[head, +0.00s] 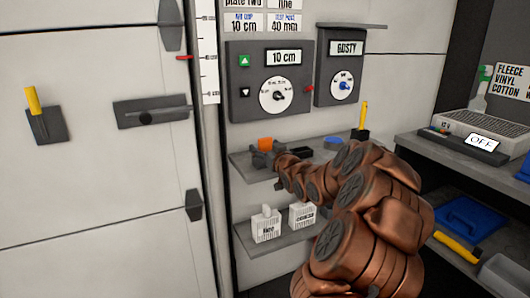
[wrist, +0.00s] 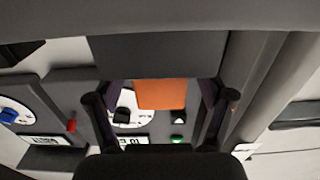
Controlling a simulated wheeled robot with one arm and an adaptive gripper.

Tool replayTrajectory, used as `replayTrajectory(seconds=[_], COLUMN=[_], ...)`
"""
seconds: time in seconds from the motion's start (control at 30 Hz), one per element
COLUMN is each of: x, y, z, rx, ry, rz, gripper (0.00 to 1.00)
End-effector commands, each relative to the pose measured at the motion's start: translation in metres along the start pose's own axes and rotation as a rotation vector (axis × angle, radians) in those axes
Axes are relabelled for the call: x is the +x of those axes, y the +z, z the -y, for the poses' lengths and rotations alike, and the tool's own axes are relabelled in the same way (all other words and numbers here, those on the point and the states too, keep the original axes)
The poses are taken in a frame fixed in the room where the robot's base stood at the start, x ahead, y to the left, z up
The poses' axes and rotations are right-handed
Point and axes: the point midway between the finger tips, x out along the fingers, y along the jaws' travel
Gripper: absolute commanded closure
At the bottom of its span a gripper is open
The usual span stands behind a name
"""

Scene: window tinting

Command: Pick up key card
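An orange card (head: 265,143), which I take to be the key card, stands up at the upper grey shelf. It also shows in the wrist view (wrist: 160,94), between the two fingers, with a gap on either side. My gripper (head: 264,158) is at the shelf, right at the card in the head view. In the wrist view my gripper (wrist: 162,105) looks open, its dark fingers apart left and right of the card. The card's lower part is hidden by the gripper in the head view.
The upper shelf (head: 243,163) also holds a dark blue-topped item (head: 333,143) and a yellow-handled tool (head: 362,116). A dial panel (head: 244,64) is on the wall above. White boxes (head: 266,228) stand on the lower shelf. A counter (head: 440,153) is at the right.

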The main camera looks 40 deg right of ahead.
Motion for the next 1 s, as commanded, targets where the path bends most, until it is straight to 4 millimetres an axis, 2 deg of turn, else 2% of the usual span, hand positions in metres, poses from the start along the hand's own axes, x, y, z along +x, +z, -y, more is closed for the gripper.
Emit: replayTrajectory(seconds=[0.07,0.6,0.87,1.0], x=[0.000,0.000,0.000,0.000], y=[0.000,0.000,-0.002,-0.017], z=[0.000,0.000,0.000,0.000], rx=[0.000,-0.001,-0.001,-0.003], ry=[0.000,0.000,0.000,-0.001], rz=[0.000,0.000,0.000,-0.001], gripper=[0.29,0.84,0.85,0.85])
